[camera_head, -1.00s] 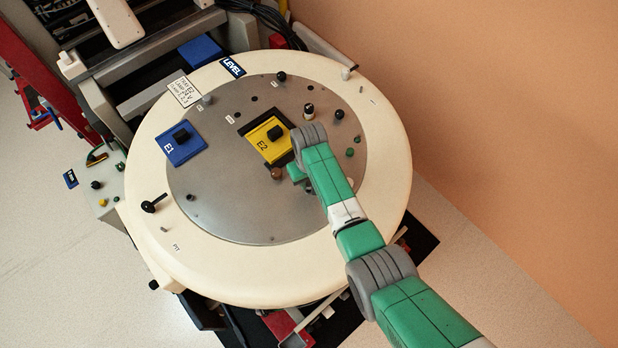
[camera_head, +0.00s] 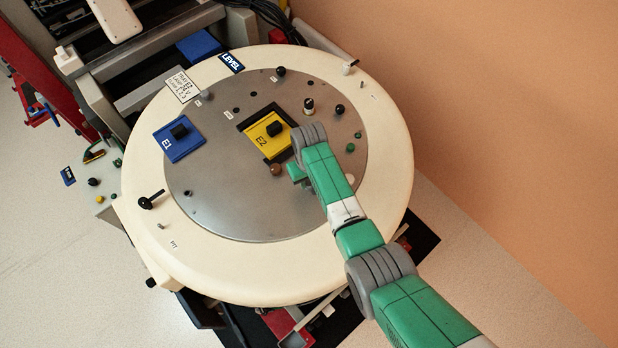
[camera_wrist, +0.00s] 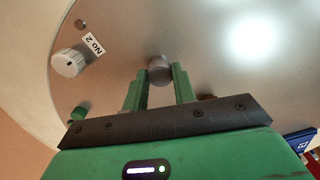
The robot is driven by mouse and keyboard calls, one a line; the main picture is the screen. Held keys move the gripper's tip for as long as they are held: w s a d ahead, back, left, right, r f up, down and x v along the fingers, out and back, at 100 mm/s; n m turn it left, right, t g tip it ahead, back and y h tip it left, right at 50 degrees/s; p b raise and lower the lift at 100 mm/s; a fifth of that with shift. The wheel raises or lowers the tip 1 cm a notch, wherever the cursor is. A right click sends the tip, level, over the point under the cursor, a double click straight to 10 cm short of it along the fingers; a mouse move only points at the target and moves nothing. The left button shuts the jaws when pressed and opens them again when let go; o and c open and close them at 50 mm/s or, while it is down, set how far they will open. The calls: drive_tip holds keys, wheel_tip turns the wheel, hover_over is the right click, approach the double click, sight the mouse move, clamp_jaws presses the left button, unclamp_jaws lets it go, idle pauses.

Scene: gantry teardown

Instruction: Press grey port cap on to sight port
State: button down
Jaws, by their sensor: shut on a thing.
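My gripper (camera_head: 298,173) is over the grey metal disc, just right of the brown knob and below the yellow E2 block in the head view. In the wrist view its two green fingers (camera_wrist: 163,84) are shut on a small round grey cap (camera_wrist: 160,66), which I take to be the grey port cap. The cap lies between the fingertips, close to the disc surface; I cannot tell whether it touches. It is hidden behind my arm in the head view. I cannot make out the sight port in either view.
A yellow E2 block (camera_head: 258,147) with a black knob and a brown knob (camera_head: 275,170) stand close by. A blue E1 block (camera_head: 190,147) is further left. Black knobs (camera_head: 340,110) stand at upper right. The disc's lower part is bare. The wrist view shows a pale knob (camera_wrist: 66,64) labelled No 2.

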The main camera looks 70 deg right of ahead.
drive_tip(key=shift+f+b, duration=0.3)
drive_tip(key=shift+f, duration=0.25)
drive_tip(key=shift+f+b, duration=0.35)
drive_tip(key=shift+f, duration=0.05)
drive_tip(key=c, duration=1.1)
unclamp_jaws()
drive_tip(key=shift+o, duration=0.2)
drive_tip(key=shift+r+p, duration=0.3)
drive_tip(key=shift+r, duration=3.65)
wheel_tip(320, 180, up, 4)
drive_tip(key=p, duration=0.4)
